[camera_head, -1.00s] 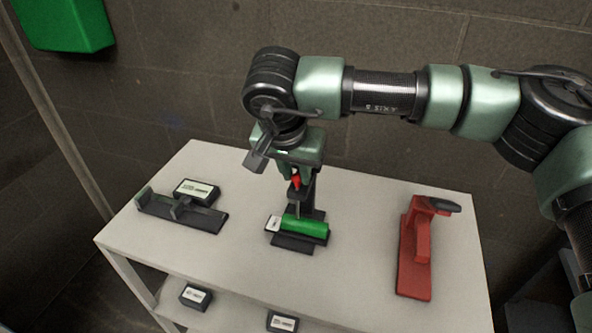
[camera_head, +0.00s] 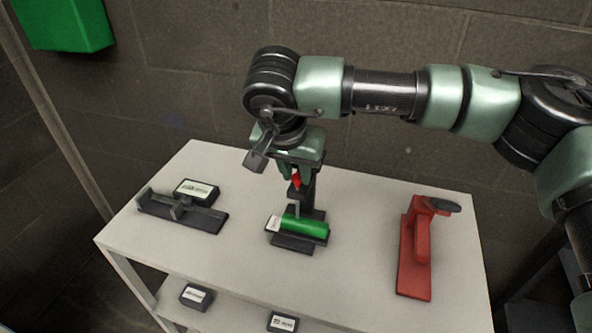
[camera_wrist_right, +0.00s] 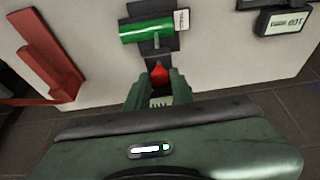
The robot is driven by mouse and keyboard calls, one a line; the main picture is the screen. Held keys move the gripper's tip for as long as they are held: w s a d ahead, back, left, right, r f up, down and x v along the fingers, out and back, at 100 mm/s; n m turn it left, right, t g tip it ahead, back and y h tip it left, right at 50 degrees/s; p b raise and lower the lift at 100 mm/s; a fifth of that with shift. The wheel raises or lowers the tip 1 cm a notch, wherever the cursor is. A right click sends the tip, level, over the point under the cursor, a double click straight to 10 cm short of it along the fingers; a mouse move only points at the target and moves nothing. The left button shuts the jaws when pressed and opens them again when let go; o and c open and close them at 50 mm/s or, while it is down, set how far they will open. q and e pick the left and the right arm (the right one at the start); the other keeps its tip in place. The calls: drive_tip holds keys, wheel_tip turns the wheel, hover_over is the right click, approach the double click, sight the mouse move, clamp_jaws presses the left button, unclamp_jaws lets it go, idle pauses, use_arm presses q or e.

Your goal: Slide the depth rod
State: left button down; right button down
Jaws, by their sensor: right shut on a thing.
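My right gripper (camera_head: 297,183) points down over the middle of the white table. It is shut on a small red piece (camera_head: 296,180) at the top of a thin upright rod (camera_head: 296,207). The red piece also shows between the fingers in the right wrist view (camera_wrist_right: 159,75). Below the rod a green cylinder (camera_head: 308,227) with a white label (camera_head: 273,223) lies across a dark stand (camera_head: 290,243). The cylinder also shows in the right wrist view (camera_wrist_right: 146,31). The rod's lower tip is close to the cylinder; I cannot tell whether they touch. My left gripper is not in view.
A red fixture (camera_head: 413,262) stands on the right of the white table (camera_head: 350,255). A dark slide fixture (camera_head: 205,218) and a labelled black box (camera_head: 197,191) are on the left. Two small boxes lie on the lower shelf. A brick wall (camera_head: 180,90) is behind.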

wheel_tip(320, 180, up, 4)
drive_tip(key=shift+r+p, duration=0.2)
drive_tip(key=shift+p, duration=0.4)
drive_tip(key=shift+w, duration=0.1)
drive_tip(key=c, duration=1.2)
unclamp_jaws()
drive_tip(key=shift+s+r, duration=0.2)
drive_tip(key=shift+r, duration=0.15)
drive_tip(key=b+v, duration=0.1)
drive_tip(key=v, duration=0.6)
drive_tip(key=shift+b, duration=0.35)
